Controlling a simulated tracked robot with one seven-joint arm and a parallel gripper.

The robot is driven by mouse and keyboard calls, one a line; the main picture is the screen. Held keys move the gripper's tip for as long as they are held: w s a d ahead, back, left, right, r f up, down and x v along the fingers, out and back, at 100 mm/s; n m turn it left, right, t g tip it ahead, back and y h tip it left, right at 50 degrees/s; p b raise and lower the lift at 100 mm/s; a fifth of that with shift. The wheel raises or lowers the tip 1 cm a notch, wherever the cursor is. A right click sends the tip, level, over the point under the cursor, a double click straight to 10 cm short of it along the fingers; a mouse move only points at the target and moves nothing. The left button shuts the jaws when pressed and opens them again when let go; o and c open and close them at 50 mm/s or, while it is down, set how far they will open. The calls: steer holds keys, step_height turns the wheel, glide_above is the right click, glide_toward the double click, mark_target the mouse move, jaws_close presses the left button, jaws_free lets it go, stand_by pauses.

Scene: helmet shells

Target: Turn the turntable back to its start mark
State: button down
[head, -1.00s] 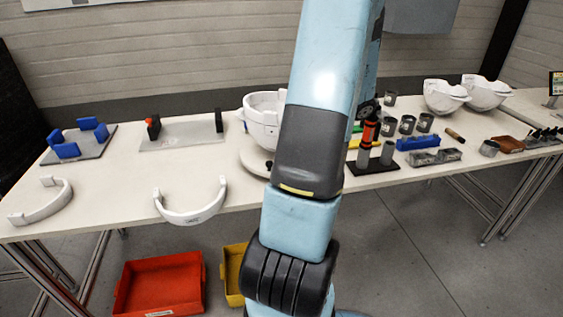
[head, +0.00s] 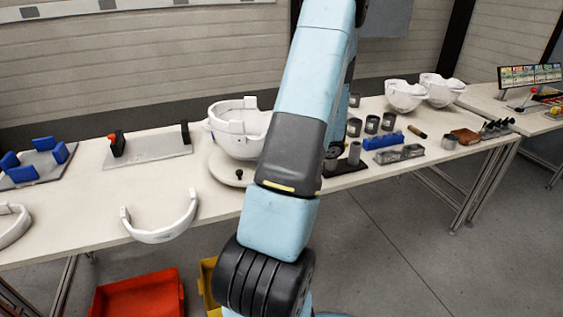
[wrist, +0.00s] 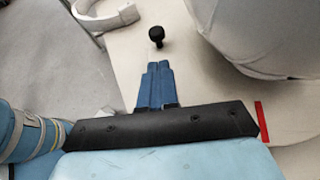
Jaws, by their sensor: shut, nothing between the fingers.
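The turntable (head: 219,171) is a pale round disc on the table, left of my arm in the head view. A white helmet shell (head: 232,128) sits on it and also shows at the upper right of the wrist view (wrist: 268,38). A black knob (head: 239,174) stands at the turntable's front; in the wrist view the knob (wrist: 157,36) is just beyond my fingertips, apart from them. My gripper (wrist: 157,66) is shut and empty, its blue fingers together. A red strip (wrist: 261,121) shows right of the gripper body. My arm hides the gripper in the head view.
A white curved band (head: 161,222) lies at the table's front edge, left of the turntable. Right of my arm are metal cups (head: 372,124) and a blue block rack (head: 383,141). More white shells (head: 405,96) stand farther right. A red bin (head: 139,296) is below.

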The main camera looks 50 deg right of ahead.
mark_target(251, 169)
steer(key=shift+r+x, duration=0.2)
steer(key=shift+x, duration=0.85)
steer(key=shift+r+x, duration=0.15)
steer(key=shift+x, duration=0.85)
steer(key=shift+r+x, duration=0.2)
steer(key=shift+x, duration=0.85)
steer(key=shift+w+a, duration=0.2)
steer(key=shift+w, duration=0.05)
